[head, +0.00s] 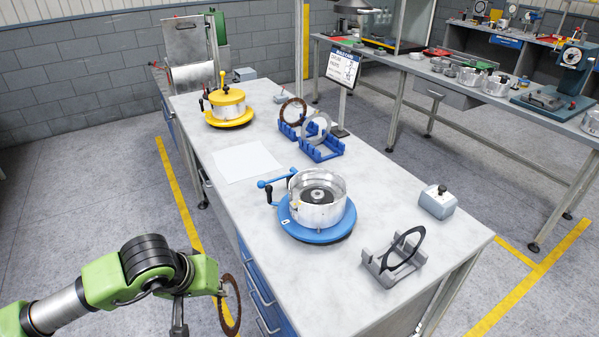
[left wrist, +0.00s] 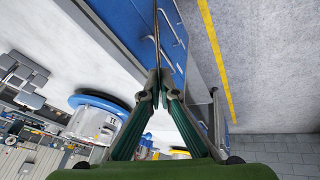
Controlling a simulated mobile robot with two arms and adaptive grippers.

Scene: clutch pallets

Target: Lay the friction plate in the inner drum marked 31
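My left gripper (head: 217,291) is shut on a brown friction plate (head: 237,309), a thin ring held upright beside the table's left side. The left wrist view shows the plate (left wrist: 156,35) edge-on between the fingertips (left wrist: 157,84). A silver drum (head: 318,212) with an open top stands on a blue round base (head: 318,235) with a blue crank, apart from the plate. Its inside shows a hub. The drum marks are too small to read surely. My right gripper is out of view.
A grey rack (head: 392,268) holds a dark ring at the front right. Blue racks (head: 320,149) hold a brown and a grey ring. A white sheet (head: 247,163) lies mid-table.

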